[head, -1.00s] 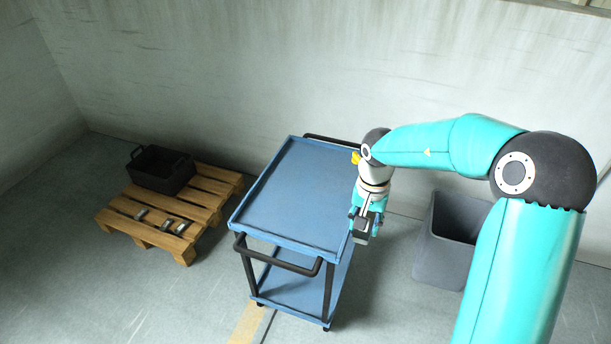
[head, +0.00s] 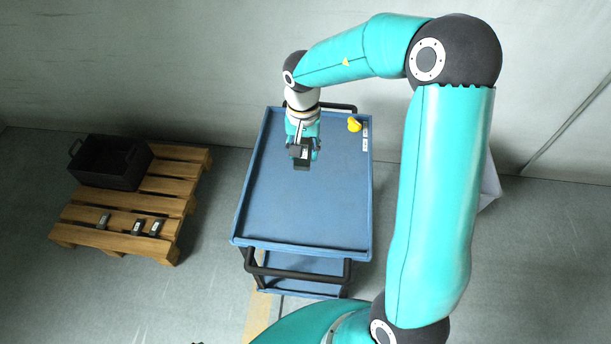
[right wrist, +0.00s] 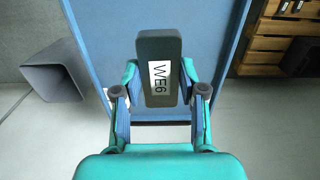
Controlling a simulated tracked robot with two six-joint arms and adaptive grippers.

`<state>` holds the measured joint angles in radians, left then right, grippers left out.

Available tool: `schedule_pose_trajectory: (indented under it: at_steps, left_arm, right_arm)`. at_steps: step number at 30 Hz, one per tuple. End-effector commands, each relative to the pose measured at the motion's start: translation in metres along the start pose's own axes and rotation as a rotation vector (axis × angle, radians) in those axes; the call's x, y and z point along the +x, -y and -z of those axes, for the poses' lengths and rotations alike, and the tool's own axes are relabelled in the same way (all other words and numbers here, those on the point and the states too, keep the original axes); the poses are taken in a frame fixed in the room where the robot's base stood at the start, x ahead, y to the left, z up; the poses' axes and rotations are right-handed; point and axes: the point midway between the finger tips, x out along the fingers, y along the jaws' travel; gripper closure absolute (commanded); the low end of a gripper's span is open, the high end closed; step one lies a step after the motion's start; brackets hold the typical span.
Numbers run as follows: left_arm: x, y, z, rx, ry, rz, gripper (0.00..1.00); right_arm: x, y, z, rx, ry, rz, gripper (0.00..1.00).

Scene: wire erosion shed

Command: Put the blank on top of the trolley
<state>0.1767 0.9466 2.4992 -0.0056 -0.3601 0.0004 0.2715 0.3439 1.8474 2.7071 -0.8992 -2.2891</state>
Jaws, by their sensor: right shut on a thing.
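My right gripper (head: 302,155) is over the far left part of the blue trolley (head: 315,215) in the head view. It is shut on a dark grey blank (head: 301,163). In the right wrist view the blank (right wrist: 160,68) sits between the two fingers (right wrist: 160,95) and bears a white label reading "WE6". The trolley's blue top (right wrist: 110,30) lies below the blank; the gap between them is hard to judge. My left gripper is not in view.
A yellow object (head: 354,125) lies on the trolley's far right corner. A wooden pallet (head: 170,205) at left holds a black crate (head: 125,180) and several small dark blocks (head: 137,228). A grey bin (right wrist: 62,72) stands beside the trolley. Most of the trolley top is bare.

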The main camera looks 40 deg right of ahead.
Motion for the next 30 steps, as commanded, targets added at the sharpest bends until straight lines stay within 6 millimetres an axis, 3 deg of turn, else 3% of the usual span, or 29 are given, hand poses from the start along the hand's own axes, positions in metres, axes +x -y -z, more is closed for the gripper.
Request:
schedule_pose_trajectory:
  at_steps: [6,15,26,30]
  left_arm:
    - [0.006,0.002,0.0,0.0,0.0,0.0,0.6]
    - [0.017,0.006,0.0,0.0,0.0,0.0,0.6]
    - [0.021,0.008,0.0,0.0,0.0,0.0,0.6]
    - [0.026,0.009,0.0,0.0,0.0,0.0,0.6]
  right_arm:
    - [0.051,-0.015,0.0,0.027,0.006,-0.004,1.0]
    - [0.123,-0.019,0.002,0.035,0.003,-0.002,1.0]
    - [0.153,-0.02,0.002,0.038,0.0,0.0,1.0]
    - [0.173,-0.02,0.002,0.037,0.002,-0.002,1.0]
